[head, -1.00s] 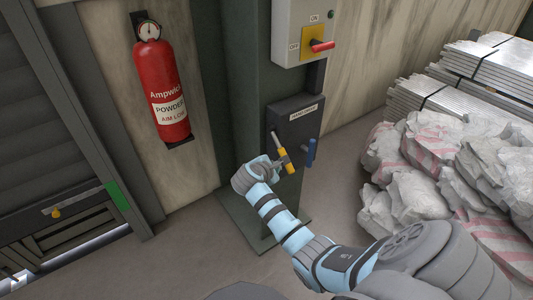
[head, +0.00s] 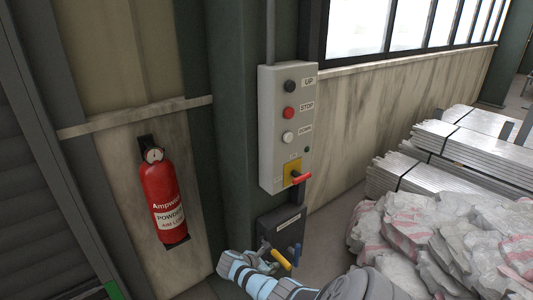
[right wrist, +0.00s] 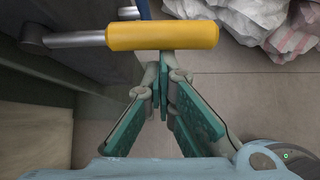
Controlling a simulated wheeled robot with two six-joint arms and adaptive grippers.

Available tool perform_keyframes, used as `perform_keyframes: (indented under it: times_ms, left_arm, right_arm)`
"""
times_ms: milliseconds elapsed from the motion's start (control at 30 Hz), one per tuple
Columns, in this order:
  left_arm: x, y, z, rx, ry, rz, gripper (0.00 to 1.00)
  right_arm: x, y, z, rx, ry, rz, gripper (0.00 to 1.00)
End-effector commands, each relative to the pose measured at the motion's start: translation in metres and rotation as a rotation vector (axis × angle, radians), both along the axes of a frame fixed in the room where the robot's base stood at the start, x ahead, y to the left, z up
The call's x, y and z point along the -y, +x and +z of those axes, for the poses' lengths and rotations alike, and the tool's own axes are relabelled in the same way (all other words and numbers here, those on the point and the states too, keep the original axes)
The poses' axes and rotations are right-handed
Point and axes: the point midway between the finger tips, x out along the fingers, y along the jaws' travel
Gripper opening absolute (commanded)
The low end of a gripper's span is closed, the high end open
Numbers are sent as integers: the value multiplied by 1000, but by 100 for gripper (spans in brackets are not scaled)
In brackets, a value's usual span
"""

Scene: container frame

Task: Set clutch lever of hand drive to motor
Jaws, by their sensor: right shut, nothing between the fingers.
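The dark hand drive box (head: 288,228) is on the green column. Its lever has a metal shaft (right wrist: 75,40) and a yellow handle (head: 281,260), which slants down to the right in the head view. In the right wrist view the yellow handle (right wrist: 163,37) lies across the top of the picture. My right gripper (right wrist: 166,68) is shut and empty, with its fingertips at the near edge of the handle; whether they touch it I cannot tell. In the head view my right gripper (head: 263,257) is left of the handle. My left gripper is out of view.
Above is a grey control box (head: 270,130) with buttons and a red switch (head: 302,178). A fire extinguisher (head: 165,203) hangs at left. Wrapped sacks (head: 400,230) and metal stacks (head: 430,180) are at right.

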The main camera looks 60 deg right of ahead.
Motion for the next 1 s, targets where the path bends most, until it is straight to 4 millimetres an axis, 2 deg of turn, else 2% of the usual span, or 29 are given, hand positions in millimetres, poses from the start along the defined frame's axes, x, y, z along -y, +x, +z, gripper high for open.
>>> perform_keyframes:
  times_ms: [100,667,767,933,1000]
  left_arm:
    - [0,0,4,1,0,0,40]
    - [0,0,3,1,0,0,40]
    - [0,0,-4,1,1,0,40]
    - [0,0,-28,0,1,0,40]
    - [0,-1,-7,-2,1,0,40]
  right_arm:
    - [2,-1,5,-2,-6,0,0]
    - [0,0,2,0,-4,1,0]
    - [-3,0,-8,0,-3,-1,0]
    - [-13,-2,-41,-1,-2,-12,0]
    - [-25,3,-17,2,-2,-10,0]
